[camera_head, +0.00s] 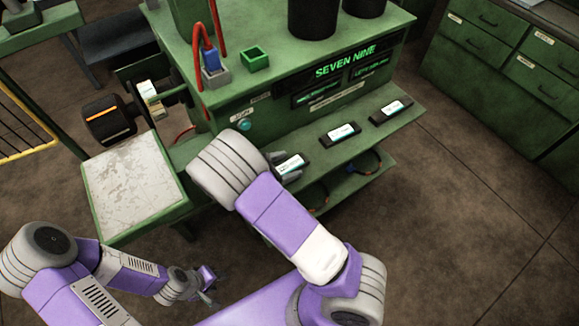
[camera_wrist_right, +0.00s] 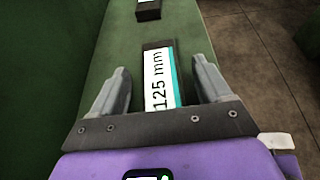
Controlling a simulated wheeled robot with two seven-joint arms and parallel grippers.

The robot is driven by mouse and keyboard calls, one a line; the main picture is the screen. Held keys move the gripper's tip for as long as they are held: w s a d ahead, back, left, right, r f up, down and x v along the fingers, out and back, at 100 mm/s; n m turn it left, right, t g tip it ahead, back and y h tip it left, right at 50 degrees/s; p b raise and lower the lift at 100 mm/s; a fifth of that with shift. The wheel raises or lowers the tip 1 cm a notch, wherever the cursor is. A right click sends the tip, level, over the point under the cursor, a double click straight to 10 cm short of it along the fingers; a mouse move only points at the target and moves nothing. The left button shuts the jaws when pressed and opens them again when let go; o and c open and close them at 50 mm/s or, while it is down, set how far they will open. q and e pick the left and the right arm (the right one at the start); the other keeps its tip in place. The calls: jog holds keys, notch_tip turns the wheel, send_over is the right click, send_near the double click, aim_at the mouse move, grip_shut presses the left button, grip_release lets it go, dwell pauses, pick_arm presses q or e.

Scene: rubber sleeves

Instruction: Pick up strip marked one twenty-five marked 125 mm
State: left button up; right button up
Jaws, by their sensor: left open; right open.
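The strip marked 125 mm (camera_wrist_right: 161,77) is a dark block with a white and teal label, lying on the green shelf (camera_wrist_right: 120,40). In the right wrist view my right gripper (camera_wrist_right: 162,85) is open, with one finger on each side of the strip and visible gaps. In the head view the strip (camera_head: 291,164) is the nearest of the labelled blocks, partly hidden by my right arm and gripper (camera_head: 278,165). My left gripper (camera_head: 210,287) is open and empty, low at the lower left, away from the shelf.
Two similar labelled blocks, a middle one (camera_head: 341,134) and a far one (camera_head: 390,111), lie further along the shelf. The green machine (camera_head: 290,60) with a lit "SEVEN NINE" display rises behind. A worn pale-topped table (camera_head: 132,185) stands left. The floor at right is clear.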

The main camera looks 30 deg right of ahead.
jog(key=shift+x, duration=1.1)
jog(key=shift+c, duration=0.2)
jog(key=c, duration=1)
jog(key=shift+r, duration=0.1)
